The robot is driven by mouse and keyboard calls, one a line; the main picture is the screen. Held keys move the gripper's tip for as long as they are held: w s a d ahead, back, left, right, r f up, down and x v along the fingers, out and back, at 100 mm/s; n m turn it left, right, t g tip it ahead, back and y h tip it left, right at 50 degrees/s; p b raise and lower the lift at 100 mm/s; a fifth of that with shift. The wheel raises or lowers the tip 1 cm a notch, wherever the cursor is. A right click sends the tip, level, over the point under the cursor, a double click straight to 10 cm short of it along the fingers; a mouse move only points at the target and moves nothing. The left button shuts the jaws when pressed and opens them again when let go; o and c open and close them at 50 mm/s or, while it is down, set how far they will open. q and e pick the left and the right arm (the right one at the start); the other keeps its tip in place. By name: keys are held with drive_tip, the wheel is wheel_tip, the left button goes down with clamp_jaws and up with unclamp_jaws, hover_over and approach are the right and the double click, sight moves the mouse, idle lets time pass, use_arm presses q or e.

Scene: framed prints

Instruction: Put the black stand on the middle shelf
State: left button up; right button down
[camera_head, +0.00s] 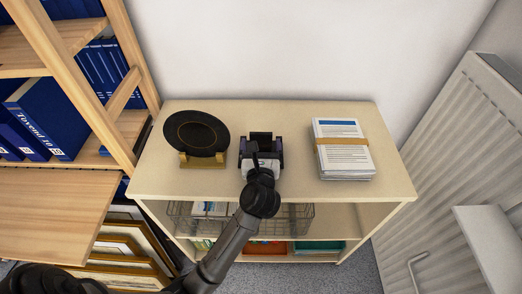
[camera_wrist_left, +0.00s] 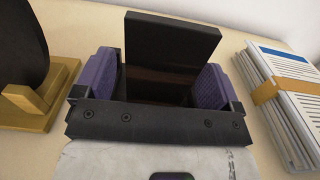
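The black stand (camera_head: 261,138) is on the cream shelf unit's top, between a plate and a paper stack. In the left wrist view the stand (camera_wrist_left: 172,42) shows an upright back panel; its lower part is partly hidden. My left gripper (camera_head: 262,158) reaches over the unit's front edge. Its purple-padded fingers (camera_wrist_left: 158,82) are spread wide, one on each side of the stand's lower part. They look open; contact is hard to judge. The middle shelf (camera_head: 337,220) shows below the top, with a wire basket (camera_head: 295,216) on it. My right gripper is not in view.
A black plate on a wooden holder (camera_head: 200,160) stands close left. A strapped paper stack (camera_head: 342,160) lies to the right. A wooden bookcase (camera_head: 75,85) is at left, a radiator (camera_head: 450,150) at right. The middle shelf's right end looks clear.

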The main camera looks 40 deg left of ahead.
use_arm(q)
drive_tip(key=c, duration=1)
wheel_tip(320, 180, up, 13)
drive_tip(key=p, duration=0.6)
drive_tip(key=shift+f, duration=0.15)
drive_tip(key=shift+c, duration=0.2)
wheel_tip(320, 180, up, 7)
drive_tip(key=p, duration=0.2)
drive_tip(key=s+d+m+t+h+p, duration=0.25)
drive_tip(key=s+d+p, duration=0.35)
drive_tip(key=d+p, duration=0.45)
wheel_tip(320, 180, up, 42)
drive_tip(key=w+d+m+t+h+p, duration=0.1)
drive_tip(key=h+p, duration=0.3)
drive_tip(key=p, duration=3.1)
drive_tip(key=shift+w+d+f+m+p, duration=0.15)
drive_tip(key=shift+w+d+m+p, duration=0.2)
drive_tip(key=shift+m, duration=0.3)
drive_tip(key=shift+d, duration=0.15)
